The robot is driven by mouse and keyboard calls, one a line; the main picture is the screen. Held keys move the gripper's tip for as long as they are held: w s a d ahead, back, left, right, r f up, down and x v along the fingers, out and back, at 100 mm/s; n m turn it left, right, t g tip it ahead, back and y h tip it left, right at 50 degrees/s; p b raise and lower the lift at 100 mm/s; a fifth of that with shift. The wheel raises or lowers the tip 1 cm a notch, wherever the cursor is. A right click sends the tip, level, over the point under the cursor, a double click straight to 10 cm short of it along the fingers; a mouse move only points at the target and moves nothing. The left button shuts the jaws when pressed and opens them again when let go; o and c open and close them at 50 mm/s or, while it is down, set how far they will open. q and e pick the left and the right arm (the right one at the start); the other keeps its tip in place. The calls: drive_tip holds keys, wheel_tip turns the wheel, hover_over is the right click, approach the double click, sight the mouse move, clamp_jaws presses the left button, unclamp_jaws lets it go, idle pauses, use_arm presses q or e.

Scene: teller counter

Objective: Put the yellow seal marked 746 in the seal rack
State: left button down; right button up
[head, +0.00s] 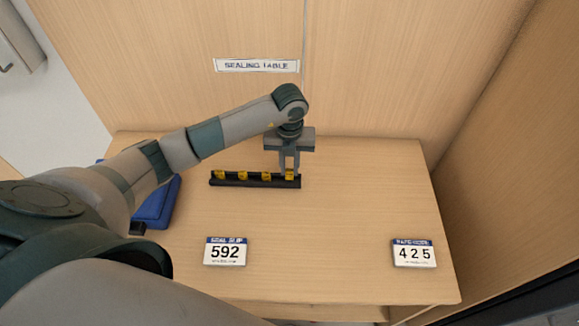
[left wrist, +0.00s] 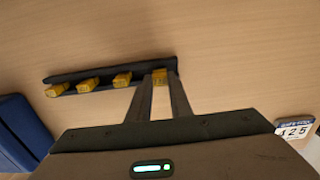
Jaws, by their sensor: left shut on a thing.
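The seal rack (head: 255,184) is a long black strip near the back middle of the table; it also shows in the left wrist view (left wrist: 100,72). My left gripper (head: 290,171) points down at the rack's right end. It is shut on a yellow seal (left wrist: 159,77), which sits at or in that end; I cannot tell if it is fully seated. The fingers partly hide it. The number on this seal cannot be read. Three other yellow seals (head: 243,177) stand along the rack to its left, their markings too small to read. My right gripper is not in view.
A card reading 592 (head: 225,252) lies at the front left and one reading 425 (head: 413,254) at the front right. A blue object (head: 157,203) is at the left, partly behind my arm. A wall sign reads SEALING TABLE (head: 257,66). The table's right side is mostly clear.

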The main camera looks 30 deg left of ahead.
use_arm(q)
drive_tip(key=shift+f, duration=0.75)
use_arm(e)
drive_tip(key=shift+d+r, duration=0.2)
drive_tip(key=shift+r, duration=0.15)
use_arm(q)
drive_tip(key=shift+f, duration=0.1)
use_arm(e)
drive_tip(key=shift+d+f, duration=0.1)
use_arm(q)
drive_tip(key=c, duration=1.6)
unclamp_jaws()
